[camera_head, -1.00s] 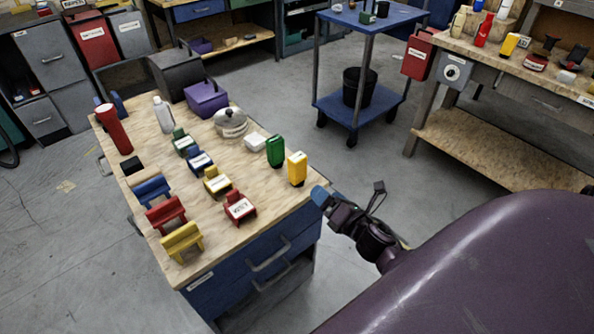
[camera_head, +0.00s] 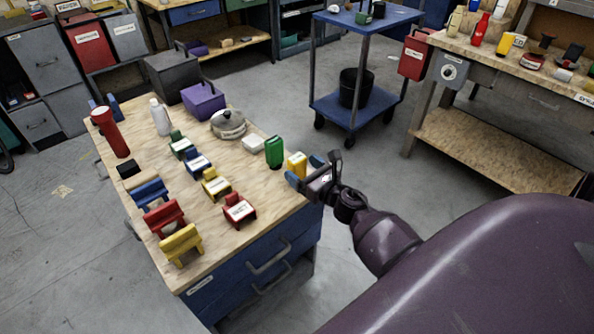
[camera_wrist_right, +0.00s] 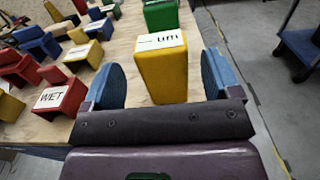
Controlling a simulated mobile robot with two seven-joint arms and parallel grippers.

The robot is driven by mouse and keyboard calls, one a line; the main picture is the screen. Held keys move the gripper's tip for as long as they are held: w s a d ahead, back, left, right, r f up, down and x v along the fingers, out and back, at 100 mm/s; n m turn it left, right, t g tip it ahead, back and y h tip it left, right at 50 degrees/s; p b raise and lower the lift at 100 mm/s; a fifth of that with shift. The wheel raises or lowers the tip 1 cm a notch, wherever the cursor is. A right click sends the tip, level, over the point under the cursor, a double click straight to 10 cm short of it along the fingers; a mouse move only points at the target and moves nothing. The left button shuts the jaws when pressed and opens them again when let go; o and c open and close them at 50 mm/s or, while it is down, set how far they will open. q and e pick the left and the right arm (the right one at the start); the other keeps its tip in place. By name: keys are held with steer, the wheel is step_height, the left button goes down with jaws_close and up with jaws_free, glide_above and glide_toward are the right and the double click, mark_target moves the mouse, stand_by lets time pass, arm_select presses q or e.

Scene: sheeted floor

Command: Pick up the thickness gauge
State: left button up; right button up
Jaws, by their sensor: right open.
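The thickness gauge looks to be the upright yellow block (camera_head: 296,163) near the right edge of the wooden-topped workbench (camera_head: 268,205). In the right wrist view the yellow block (camera_wrist_right: 161,75) has a white label reading "um" on its top. My right gripper (camera_head: 305,170) is at the bench's right edge, beside the block. In the wrist view its two blue fingers (camera_wrist_right: 163,82) are spread, one on each side of the block's near part. Gaps show on both sides, so it is not gripped. My left gripper is not in view.
A green block (camera_head: 274,152) stands just behind the yellow one. A red holder (camera_head: 239,210) labelled "WET" and several coloured holders lie to the left. A white box (camera_head: 250,145) and a round lidded pot (camera_head: 228,124) are farther back. A blue cart (camera_head: 345,110) stands beyond.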

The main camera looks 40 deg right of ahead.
mark_target(293, 161)
steer(key=shift+w+f, duration=0.15)
steer(key=shift+w, duration=1.1)
steer(key=shift+w+f, duration=0.15)
steer(key=shift+w, duration=1.05)
steer(key=c, duration=1.1)
